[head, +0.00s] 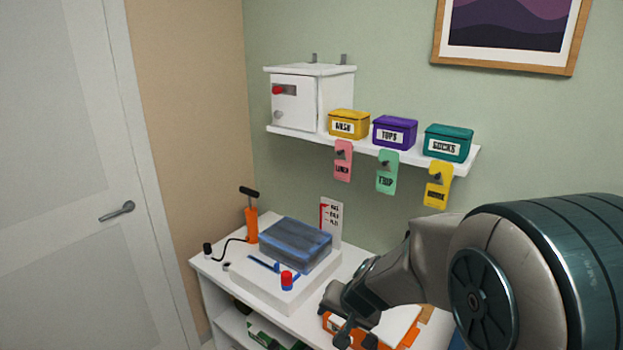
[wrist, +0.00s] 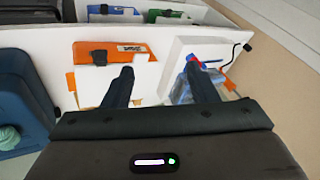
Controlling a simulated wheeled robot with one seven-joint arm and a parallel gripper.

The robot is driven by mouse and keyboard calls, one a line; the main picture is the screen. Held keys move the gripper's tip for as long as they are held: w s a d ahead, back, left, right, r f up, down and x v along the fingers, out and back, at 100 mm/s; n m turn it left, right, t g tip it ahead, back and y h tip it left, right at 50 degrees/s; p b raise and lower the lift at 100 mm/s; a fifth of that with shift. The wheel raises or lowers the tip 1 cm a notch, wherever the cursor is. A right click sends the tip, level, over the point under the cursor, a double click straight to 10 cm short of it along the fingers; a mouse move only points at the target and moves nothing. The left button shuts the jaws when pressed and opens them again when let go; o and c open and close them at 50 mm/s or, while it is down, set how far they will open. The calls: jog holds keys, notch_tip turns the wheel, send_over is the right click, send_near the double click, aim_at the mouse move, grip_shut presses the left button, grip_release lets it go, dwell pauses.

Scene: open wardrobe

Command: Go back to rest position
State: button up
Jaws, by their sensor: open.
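My gripper (head: 348,318) is in the lower middle of the head view, at the end of my arm reaching in from the right. It is over the front right part of the white cabinet top (head: 208,267). In the wrist view my gripper (wrist: 158,75) has its two dark fingers spread wide apart, with nothing between them. An orange item with a dark clip and white sheet (wrist: 88,76) lies beyond the left finger. I cannot tell whether the fingers touch anything.
Above, a wall shelf (head: 400,157) holds a white box (head: 297,100) and yellow, purple and teal bins, with tags hanging below. A door (head: 70,200) is at left.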

jog(key=s+d+r+n+h, duration=0.1)
jog(key=s+d+r, duration=0.1)
jog(key=s, duration=0.4)
jog(key=s+d+r+n+g+h+b, duration=0.1)
jog(key=s+d+r, duration=0.2)
jog(key=s, duration=0.3)
jog(key=s+d+r+n+h+b, duration=0.1)
jog(key=s+d+r+n, duration=0.1)
jog(key=s, duration=0.4)
jog(key=shift+s+d+r, duration=0.15)
jog(key=shift+d+r, duration=0.35)
jog(key=shift+d, duration=0.65)
